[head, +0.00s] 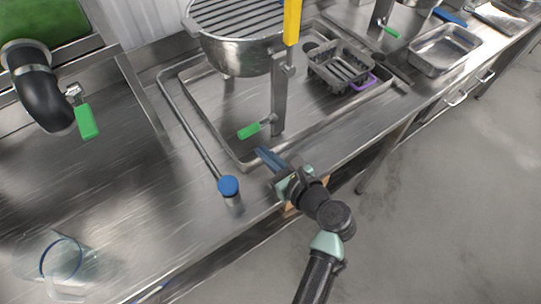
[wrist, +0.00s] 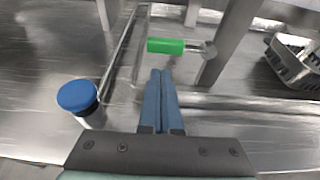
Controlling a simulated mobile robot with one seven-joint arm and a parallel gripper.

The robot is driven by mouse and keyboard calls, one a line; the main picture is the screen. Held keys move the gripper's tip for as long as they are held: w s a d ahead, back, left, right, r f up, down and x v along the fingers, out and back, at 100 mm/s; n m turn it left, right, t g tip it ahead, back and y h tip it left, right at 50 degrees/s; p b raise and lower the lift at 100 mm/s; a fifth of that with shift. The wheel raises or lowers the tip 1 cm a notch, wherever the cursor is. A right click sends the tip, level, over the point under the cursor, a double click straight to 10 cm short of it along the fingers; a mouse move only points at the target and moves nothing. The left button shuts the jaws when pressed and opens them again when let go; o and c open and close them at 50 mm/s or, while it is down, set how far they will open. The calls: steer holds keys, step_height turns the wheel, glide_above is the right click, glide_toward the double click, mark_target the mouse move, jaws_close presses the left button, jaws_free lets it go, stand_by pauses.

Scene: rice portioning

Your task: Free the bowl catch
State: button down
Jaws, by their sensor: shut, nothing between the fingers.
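A large metal bowl (head: 235,55) with a slatted top stands on legs over a shallow metal tray. A green-handled lever (head: 250,131), which looks like the bowl catch, sticks out to the left from a metal post (head: 279,100) beside the bowl. The lever also shows in the wrist view (wrist: 178,46), lying about level and joined to the post at its right end. My gripper (head: 262,152) is shut and empty, its blue fingers pointing at the lever. In the wrist view my fingertips (wrist: 161,73) are just below the green handle, apparently apart from it.
A black pipe (head: 45,95) with another green handle (head: 86,122) is at the left. A clear vessel (head: 62,260) stands front left. A dark divided basket (head: 340,65) sits right of the post.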

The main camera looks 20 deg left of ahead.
mark_target(249, 131)
steer(key=x, duration=0.6)
steer(key=shift+s+d+r, duration=0.1)
steer(key=shift+r+p, duration=0.2)
steer(key=shift+p, duration=0.35)
